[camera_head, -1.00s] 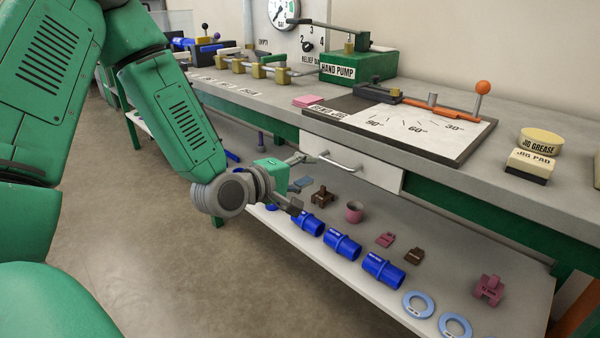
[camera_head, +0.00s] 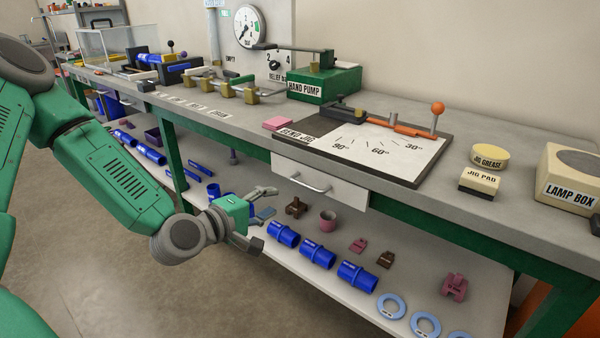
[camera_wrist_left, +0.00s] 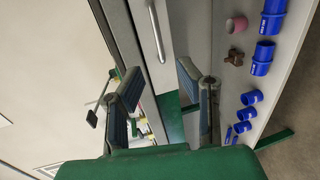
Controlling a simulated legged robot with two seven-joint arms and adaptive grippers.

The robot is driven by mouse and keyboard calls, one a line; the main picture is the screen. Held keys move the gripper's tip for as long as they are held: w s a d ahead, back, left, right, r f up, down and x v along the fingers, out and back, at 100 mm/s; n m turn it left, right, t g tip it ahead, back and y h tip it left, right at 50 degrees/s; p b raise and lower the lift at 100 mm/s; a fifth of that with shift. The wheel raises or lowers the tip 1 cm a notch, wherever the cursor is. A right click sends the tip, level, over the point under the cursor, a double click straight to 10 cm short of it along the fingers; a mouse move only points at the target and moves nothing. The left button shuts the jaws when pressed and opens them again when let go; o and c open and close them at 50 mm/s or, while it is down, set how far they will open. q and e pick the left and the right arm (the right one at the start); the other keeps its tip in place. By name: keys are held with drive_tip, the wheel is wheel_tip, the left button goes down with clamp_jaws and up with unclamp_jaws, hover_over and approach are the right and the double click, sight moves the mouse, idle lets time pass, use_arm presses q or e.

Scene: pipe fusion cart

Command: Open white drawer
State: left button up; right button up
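The white drawer (camera_head: 345,193) hangs under the bench top, below the bend jig. Its front looks flush and closed. A silver bar handle (camera_head: 311,184) is on its front. My left gripper (camera_head: 262,217) is open and empty, to the left of the handle and a little lower in the head view. In the left wrist view the two fingers of my left gripper (camera_wrist_left: 158,78) are spread apart. The handle (camera_wrist_left: 156,30) lies between their lines, beyond the fingertips, and no contact shows. My right gripper is not in view.
The lower shelf (camera_head: 350,293) carries blue couplings (camera_head: 318,256), a pink cup (camera_head: 327,220), small blocks and pale blue rings (camera_head: 391,306). The bench top (camera_head: 420,205) overhangs the drawer, with the bend jig board (camera_head: 385,150) above. Open floor (camera_head: 130,265) lies in front.

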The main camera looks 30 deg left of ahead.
sight(306, 186)
use_arm(q)
drive_tip(key=b+x, duration=0.3)
drive_tip(key=x, duration=1)
drive_tip(key=shift+w+f, duration=0.1)
drive_tip(key=shift+w, duration=0.15)
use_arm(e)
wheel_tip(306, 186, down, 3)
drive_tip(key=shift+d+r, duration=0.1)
use_arm(q)
clamp_jaws()
